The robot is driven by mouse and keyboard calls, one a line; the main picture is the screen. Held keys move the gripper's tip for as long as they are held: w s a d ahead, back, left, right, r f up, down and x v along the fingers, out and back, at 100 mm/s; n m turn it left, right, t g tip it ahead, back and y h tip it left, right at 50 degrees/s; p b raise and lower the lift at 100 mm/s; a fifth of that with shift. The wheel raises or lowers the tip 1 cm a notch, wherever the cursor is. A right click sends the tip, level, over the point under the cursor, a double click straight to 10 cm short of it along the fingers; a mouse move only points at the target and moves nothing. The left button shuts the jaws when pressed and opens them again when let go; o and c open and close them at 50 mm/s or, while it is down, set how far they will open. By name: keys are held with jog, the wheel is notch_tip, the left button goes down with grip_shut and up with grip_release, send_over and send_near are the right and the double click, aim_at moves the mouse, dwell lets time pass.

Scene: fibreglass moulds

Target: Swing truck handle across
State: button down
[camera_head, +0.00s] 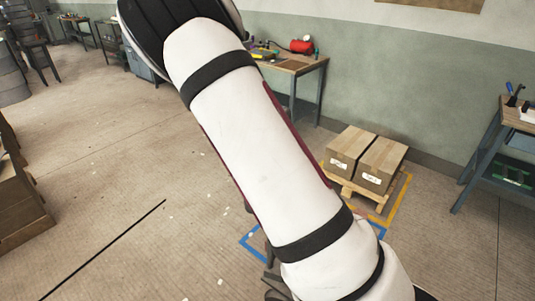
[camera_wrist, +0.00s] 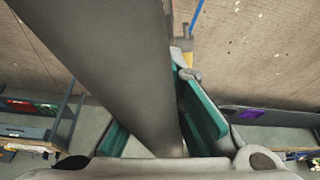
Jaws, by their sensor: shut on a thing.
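In the wrist view a thick grey bar (camera_wrist: 110,50), which looks like the truck handle, runs from the upper left down to the bottom centre. My gripper (camera_wrist: 160,118) has teal pads on both sides of this bar and is shut on it. The left finger is partly hidden behind the bar. In the head view my white arm covers the middle, and my gripper is hidden. Some dark parts show beside the arm at the bottom; I cannot tell whether they belong to the truck.
Two cardboard boxes (camera_head: 367,160) sit on a wooden pallet (camera_head: 352,187) inside yellow floor tape (camera_head: 402,195). Blue floor tape (camera_head: 257,241) shows beside my arm. A workbench (camera_head: 300,65) stands at the back wall, another (camera_head: 516,118) at right. Open floor lies left.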

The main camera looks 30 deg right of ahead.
jog(key=c, duration=1.6)
grip_release()
jog(key=shift+w+d+r, duration=0.1)
jog(key=shift+d+r, duration=0.15)
jog(key=shift+d, duration=0.35)
jog(key=shift+a, duration=0.1)
jog(key=shift+a, duration=0.1)
jog(key=v, duration=1.1)
jog(key=shift+a+r, duration=0.15)
jog(key=shift+r, duration=0.15)
jog(key=shift+p+v, duration=0.9)
jog(key=shift+v, duration=0.65)
jog(key=shift+d+p+v, duration=0.2)
jog(key=shift+p+v, duration=1.15)
jog(key=shift+v, duration=1.95)
jog(key=shift+w, duration=0.1)
